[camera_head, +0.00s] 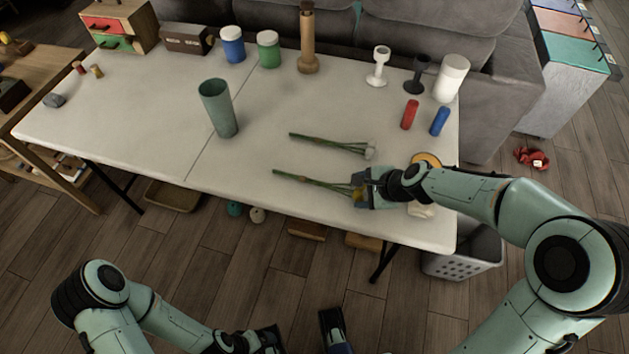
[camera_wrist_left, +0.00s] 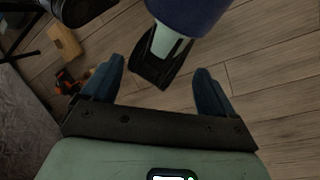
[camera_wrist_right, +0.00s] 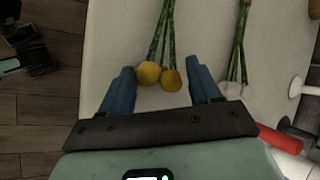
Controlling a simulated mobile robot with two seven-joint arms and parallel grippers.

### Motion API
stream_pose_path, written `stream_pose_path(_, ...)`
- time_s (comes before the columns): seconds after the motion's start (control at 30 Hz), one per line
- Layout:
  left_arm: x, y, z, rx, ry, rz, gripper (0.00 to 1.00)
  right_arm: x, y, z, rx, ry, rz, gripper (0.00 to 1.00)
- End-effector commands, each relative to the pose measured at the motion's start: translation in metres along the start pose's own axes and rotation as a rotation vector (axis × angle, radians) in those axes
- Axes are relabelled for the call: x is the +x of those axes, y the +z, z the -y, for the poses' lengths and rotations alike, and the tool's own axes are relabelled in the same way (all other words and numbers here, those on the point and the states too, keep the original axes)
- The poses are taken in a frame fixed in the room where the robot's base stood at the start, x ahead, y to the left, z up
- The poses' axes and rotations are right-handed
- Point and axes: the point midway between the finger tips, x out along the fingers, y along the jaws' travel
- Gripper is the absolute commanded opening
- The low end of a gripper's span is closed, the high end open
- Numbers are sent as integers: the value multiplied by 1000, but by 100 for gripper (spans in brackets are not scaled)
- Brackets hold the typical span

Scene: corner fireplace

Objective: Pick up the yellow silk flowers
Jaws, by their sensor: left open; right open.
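The yellow silk flowers lie on the white table, with their green stems (camera_head: 308,181) pointing left in the head view. Their yellow heads (camera_wrist_right: 149,73) show in the right wrist view but are mostly hidden by my gripper in the head view. My right gripper (camera_wrist_right: 161,68) is open, with the yellow heads between its two blue fingers. I cannot tell whether the fingers touch them. A similar bunch with white heads (camera_head: 370,152) lies just behind, beside the right finger in the right wrist view. My left gripper (camera_wrist_left: 158,67) is open and empty above the floor.
A green tumbler (camera_head: 218,110) stands left of the flowers. Red (camera_head: 410,114) and blue (camera_head: 439,121) cylinders lie behind my right arm. White (camera_head: 379,66) and dark (camera_head: 417,74) goblets stand near the sofa (camera_head: 400,32). A grey basket (camera_head: 462,258) sits below the table's right end.

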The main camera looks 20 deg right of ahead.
Motion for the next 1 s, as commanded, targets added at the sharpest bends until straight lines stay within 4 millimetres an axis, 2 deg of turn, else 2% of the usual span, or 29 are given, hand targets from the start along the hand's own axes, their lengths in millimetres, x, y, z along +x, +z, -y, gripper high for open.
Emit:
stream_pose_path(0.23,0,0,0,0,0,-1,88,2,0,1,0,-1,0,62)
stream_pose_path(0.27,0,0,0,0,0,-1,88,2,0,1,0,-1,0,59)
stream_pose_path(0.3,0,0,0,0,0,-1,88,2,0,0,0,-1,0,46)
stream_pose_path(0.37,0,0,0,0,0,0,88,2,0,0,0,-1,0,27)
stream_pose_path(0.73,-3,1,-1,0,0,2,88,-3,2,4,-1,-3,0,26)
stream_pose_path(0.87,-10,5,-2,-1,-3,13,88,-20,9,14,-3,-5,0,26)
stream_pose_path(1.0,-22,11,-4,-2,-7,30,88,-50,22,32,-5,-7,0,26)
